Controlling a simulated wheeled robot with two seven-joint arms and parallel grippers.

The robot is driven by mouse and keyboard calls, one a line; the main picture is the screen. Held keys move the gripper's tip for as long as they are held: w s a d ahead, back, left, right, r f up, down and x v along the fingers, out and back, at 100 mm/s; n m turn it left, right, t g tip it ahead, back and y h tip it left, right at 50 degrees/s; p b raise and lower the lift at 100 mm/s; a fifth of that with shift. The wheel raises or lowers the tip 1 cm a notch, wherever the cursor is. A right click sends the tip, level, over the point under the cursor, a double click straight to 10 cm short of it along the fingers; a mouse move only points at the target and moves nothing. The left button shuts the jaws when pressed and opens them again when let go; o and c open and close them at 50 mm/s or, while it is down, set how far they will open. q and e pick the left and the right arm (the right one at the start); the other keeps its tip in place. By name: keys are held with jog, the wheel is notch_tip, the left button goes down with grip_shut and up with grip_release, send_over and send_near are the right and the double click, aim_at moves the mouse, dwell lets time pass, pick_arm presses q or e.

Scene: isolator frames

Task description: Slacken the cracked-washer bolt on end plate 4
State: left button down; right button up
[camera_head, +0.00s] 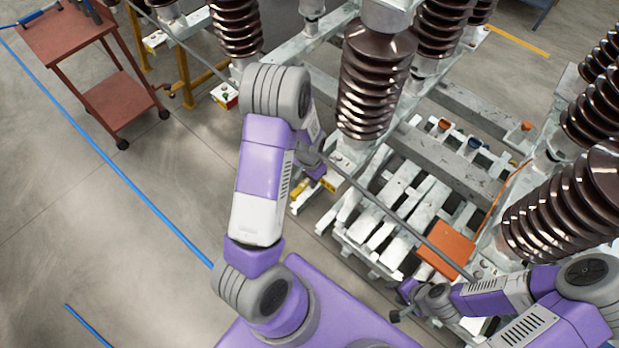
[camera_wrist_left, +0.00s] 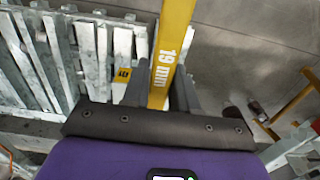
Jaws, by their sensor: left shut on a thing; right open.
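My left gripper (camera_wrist_left: 160,88) is shut on a yellow spanner (camera_wrist_left: 172,45) marked "19 mm" in the left wrist view. The spanner runs up out of that picture, so its far end is hidden. In the head view my left gripper (camera_head: 314,164) is beside the base of the middle brown insulator (camera_head: 376,80), partly hidden by my arm. My right gripper (camera_head: 402,301) is open at the lower right, near the front of the grey slatted metal frame (camera_head: 385,215). I cannot pick out the cracked-washer bolt or a number 4 on an end plate.
An orange box (camera_head: 446,247) sits on the frame near my right gripper. A long grey rod crosses the frame. More brown insulators (camera_head: 570,205) crowd the right. A red cart (camera_head: 115,100) stands upper left. The left floor is mostly clear.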

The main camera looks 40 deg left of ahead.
pick_arm(q)
jog(key=shift+f+b, duration=0.95)
jog(key=shift+f, duration=0.15)
dwell(0.3)
jog(key=w+d+n+p, duration=0.3)
jog(key=w+d+n, duration=0.2)
jog(key=d+n, duration=0.5)
jog(key=shift+n, duration=1)
jog(key=shift+s, duration=0.1)
notch_tip(320, 180, up, 7)
jog(key=p, duration=0.6)
